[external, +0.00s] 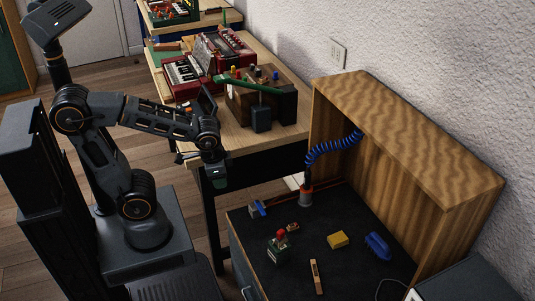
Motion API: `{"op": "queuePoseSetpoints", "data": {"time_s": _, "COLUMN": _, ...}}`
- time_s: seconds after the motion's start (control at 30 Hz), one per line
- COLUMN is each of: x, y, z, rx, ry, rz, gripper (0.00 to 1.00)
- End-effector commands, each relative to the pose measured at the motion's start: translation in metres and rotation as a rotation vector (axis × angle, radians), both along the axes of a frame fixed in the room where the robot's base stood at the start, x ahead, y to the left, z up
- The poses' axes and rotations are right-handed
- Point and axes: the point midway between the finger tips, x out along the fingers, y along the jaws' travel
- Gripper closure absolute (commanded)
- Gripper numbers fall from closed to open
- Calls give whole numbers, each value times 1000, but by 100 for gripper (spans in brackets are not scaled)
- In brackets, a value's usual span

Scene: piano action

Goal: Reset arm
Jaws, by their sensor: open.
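My arm (160,117) rises from its base on the left, bends at the elbow and reaches right. My gripper (215,179) hangs at its end, beside the front edge of the wooden table and left of the dark workbench. It is small in the picture and partly dark. The jaws are open, and I see nothing held in them.
A dark workbench (340,223) carries a yellow block (338,240), a blue brush-like thing (377,246), a red-topped device (279,246) and a blue coiled hose (333,147). A wooden hutch (410,135) stands behind. The table (240,141) holds a red accordion (183,75).

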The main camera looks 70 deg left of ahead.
Motion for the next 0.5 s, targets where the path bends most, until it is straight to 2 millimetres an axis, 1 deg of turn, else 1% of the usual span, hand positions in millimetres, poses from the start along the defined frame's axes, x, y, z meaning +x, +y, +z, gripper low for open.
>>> {"op": "queuePoseSetpoints", "data": {"time_s": 0.03, "x": 0, "y": 2, "z": 9, "rx": -51, "ry": -43, "rz": 64, "gripper": 54}}
{"op": "queuePoseSetpoints", "data": {"time_s": 0.1, "x": 0, "y": 1, "z": 17, "rx": -109, "ry": -82, "rz": 127, "gripper": 54}}
{"op": "queuePoseSetpoints", "data": {"time_s": 0.2, "x": 1, "y": 1, "z": 23, "rx": -154, "ry": -114, "rz": 176, "gripper": 54}}
{"op": "queuePoseSetpoints", "data": {"time_s": 0.5, "x": 1, "y": 0, "z": 25, "rx": -167, "ry": -121, "rz": 187, "gripper": 54}}
